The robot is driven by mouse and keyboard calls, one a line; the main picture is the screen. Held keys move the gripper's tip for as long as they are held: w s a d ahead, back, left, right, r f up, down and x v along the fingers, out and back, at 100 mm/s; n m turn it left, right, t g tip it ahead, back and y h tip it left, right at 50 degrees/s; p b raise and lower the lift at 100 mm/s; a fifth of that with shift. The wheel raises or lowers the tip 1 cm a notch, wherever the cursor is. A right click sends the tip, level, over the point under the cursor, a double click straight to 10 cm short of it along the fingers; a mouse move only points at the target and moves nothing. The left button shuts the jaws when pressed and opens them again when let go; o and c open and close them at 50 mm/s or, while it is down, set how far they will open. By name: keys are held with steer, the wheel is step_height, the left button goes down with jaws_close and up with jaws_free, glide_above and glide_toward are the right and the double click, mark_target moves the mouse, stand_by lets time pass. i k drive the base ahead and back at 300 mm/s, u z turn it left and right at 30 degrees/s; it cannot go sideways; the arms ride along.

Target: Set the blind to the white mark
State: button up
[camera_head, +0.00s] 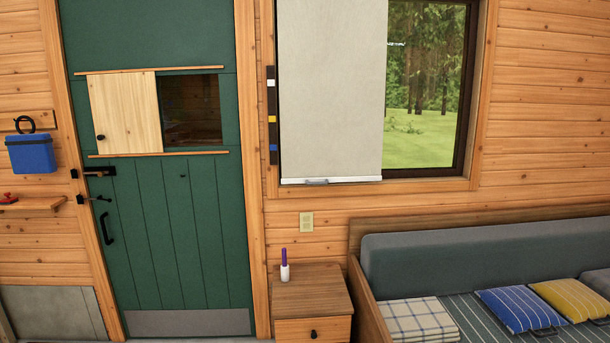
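A pale roller blind (333,95) hangs over the left part of the window. Its bottom bar (331,181) is low, near the window's lower frame, with a small grey handle (317,182) on it. A dark vertical strip (272,135) left of the blind carries a white mark (271,83) near its top, a yellow mark (272,119) in the middle and a blue mark (273,147) lower down. The bar hangs below all three marks. My gripper is not in view.
A wooden nightstand (318,283) with a white and purple bottle (285,267) stands below the window. A cushioned bench (480,260) with pillows fills the right. A green door (185,230) with a sliding wooden panel (125,112) is at left. A blue box (32,153) hangs beside it.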

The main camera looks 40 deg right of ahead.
mark_target(309, 180)
steer(key=i, duration=1.5)
steer(key=z, duration=0.3)
